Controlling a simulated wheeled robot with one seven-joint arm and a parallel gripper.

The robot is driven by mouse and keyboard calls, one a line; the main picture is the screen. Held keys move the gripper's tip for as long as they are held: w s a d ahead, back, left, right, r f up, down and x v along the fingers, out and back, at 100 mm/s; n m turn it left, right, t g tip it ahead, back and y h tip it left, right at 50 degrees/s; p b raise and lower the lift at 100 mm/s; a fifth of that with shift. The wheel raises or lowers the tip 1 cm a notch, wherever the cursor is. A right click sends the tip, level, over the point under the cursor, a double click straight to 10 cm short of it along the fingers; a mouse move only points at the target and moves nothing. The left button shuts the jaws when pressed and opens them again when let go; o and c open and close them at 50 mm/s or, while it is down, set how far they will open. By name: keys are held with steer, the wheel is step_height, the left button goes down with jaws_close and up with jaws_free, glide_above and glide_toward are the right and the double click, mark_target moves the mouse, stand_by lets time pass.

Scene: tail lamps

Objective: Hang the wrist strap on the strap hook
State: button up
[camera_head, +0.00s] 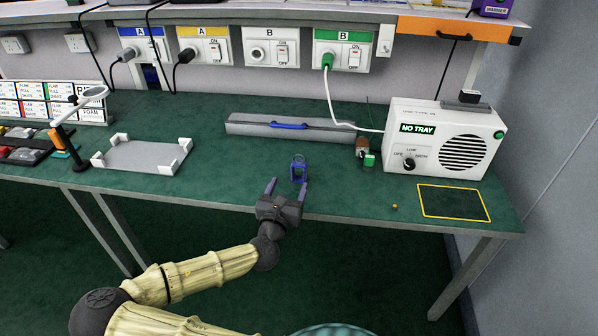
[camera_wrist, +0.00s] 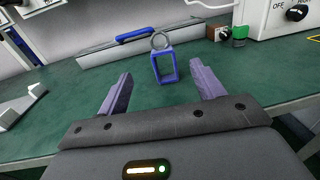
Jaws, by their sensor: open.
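A blue rectangular loop with a grey ring on top, which looks like the wrist strap (camera_head: 299,172), stands upright on the green bench near its front edge. In the wrist view the strap (camera_wrist: 154,68) shows just beyond and between the two purple fingers. My gripper (camera_head: 288,186) is open and empty at the bench's front edge, with its fingers pointing at the strap. No contact is visible. I cannot identify the strap hook for certain; a small white fitting (camera_head: 385,40) is on the shelf front at the right.
Behind the strap lies a long grey bar with a blue handle (camera_head: 288,126). A white NO TRAY box (camera_head: 445,140) stands right, with small brown and green blocks (camera_head: 369,160) beside it. A grey tray (camera_head: 140,156) and magnifier stand (camera_head: 78,130) are left. A shelf with sockets overhangs the back.

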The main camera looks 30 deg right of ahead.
mark_target(299, 164)
steer(key=x, duration=0.8)
steer(key=shift+w, duration=0.1)
steer(key=shift+d, duration=0.15)
steer(key=x, duration=0.5)
steer(key=shift+f+b, duration=0.2)
steer(key=shift+b, duration=0.1)
steer(key=c, duration=1.1)
steer(key=shift+o, duration=0.2)
steer(key=shift+r, duration=0.1)
